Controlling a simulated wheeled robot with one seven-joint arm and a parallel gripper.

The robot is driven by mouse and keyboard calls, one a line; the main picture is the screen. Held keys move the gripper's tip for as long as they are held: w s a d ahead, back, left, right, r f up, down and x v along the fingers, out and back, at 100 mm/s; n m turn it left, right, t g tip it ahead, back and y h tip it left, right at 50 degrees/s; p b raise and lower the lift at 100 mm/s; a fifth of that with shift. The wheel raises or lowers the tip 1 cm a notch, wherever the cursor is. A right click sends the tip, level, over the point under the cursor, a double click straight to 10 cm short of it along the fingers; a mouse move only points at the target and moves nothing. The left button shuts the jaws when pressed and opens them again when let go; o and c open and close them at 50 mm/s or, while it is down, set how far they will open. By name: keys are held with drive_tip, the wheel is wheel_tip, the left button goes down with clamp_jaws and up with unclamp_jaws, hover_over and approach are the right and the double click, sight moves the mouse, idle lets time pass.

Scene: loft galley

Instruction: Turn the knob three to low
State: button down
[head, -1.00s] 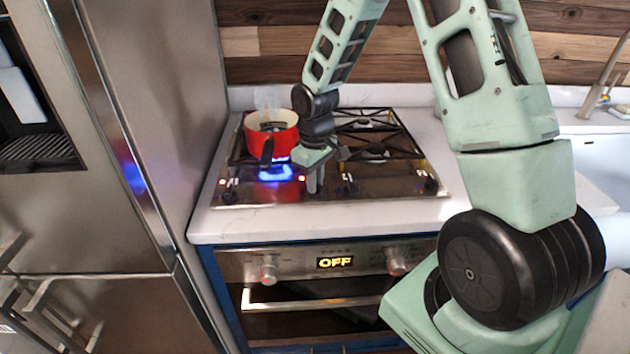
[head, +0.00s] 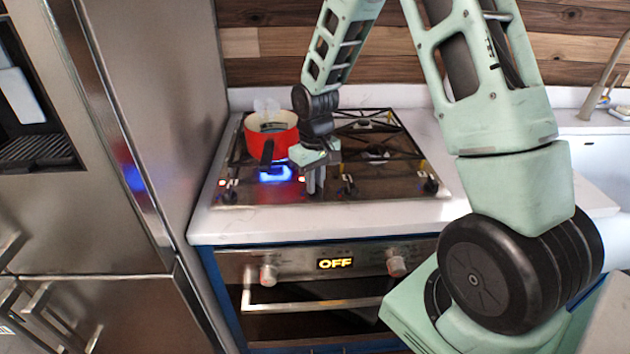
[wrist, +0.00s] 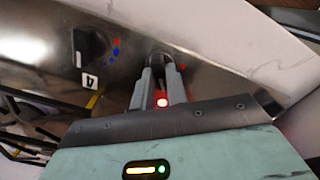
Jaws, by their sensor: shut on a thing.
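My gripper (head: 316,188) reaches down to the front control strip of the gas cooktop (head: 385,195). In the wrist view my gripper (wrist: 161,75) is shut on a dark knob (wrist: 160,58), which its fingers mostly hide. The held knob's number is not readable. A red light (wrist: 162,102) glows between the fingers. A neighbouring black knob (wrist: 90,44) has red and blue marks and a tag (wrist: 88,82) that looks like a 4. In the head view other knobs show, one at the left (head: 229,190), one just right of my gripper (head: 349,186) and one farther right (head: 430,184).
A red pot (head: 278,140) stands over a blue flame (head: 274,173) at the left, close to my gripper. The oven (head: 330,290) below reads OFF. A steel fridge (head: 150,110) bounds the left side. Pale counter (head: 440,125) lies right of the cooktop.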

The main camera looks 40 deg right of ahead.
drive_tip(key=c, duration=1.4)
unclamp_jaws()
drive_tip(key=shift+r, duration=0.15)
wheel_tip(320, 180, up, 17)
drive_tip(key=b, duration=0.1)
drive_tip(key=shift+r, duration=0.1)
